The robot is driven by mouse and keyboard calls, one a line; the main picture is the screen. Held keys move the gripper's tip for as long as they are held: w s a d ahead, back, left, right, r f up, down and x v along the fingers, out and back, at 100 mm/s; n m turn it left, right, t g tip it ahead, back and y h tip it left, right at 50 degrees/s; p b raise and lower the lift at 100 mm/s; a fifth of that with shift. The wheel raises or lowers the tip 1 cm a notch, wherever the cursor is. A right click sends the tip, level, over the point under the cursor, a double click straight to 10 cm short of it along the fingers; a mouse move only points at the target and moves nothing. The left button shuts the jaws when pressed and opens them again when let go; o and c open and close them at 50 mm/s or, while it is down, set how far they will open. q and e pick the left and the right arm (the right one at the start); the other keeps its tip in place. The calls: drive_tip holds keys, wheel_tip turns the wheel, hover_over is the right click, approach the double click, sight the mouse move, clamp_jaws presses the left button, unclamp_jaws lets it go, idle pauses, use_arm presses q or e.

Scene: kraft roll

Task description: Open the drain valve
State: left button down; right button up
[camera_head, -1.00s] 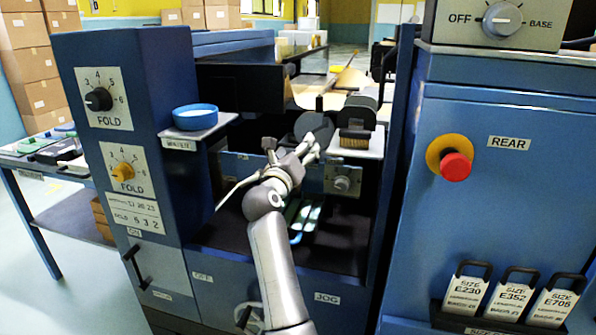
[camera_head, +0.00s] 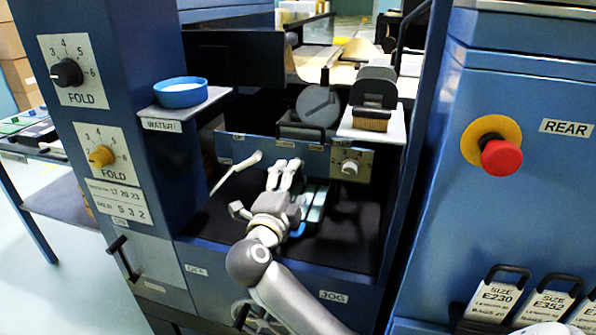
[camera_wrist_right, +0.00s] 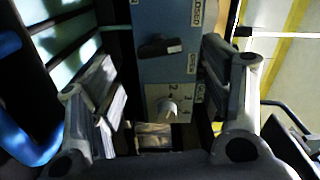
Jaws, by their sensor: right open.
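No label that I can read marks the drain valve. A black lever handle (camera_wrist_right: 160,47) is on the blue panel (camera_wrist_right: 150,70) in the right wrist view, between my open finger lines. A pale knob (camera_wrist_right: 166,108) on a numbered plate sits below it; in the head view this knob (camera_head: 349,167) is at the panel's right end. My right gripper (camera_head: 283,170) is open and empty in front of the panel, hiding part of it. In the wrist view its fingers (camera_wrist_right: 168,95) stand either side of the panel, with no visible grip. My left gripper is not in view.
A thin pale rod (camera_head: 236,173) is left of my gripper. Teal bars (camera_head: 314,204) lie in the dark bay beside it. A blue bowl (camera_head: 181,92) stands on the left shelf, a brush (camera_head: 371,112) on the right. A red button (camera_head: 500,157) is farther right.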

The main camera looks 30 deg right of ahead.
sight(298, 171)
drive_tip(key=b+x, duration=0.1)
drive_tip(key=x, duration=0.5)
drive_tip(key=shift+w+d, duration=0.2)
drive_tip(key=shift+d, duration=0.1)
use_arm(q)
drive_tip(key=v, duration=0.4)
use_arm(e)
drive_tip(key=c, duration=1)
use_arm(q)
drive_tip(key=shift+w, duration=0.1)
use_arm(e)
drive_tip(key=shift+c, duration=0.2)
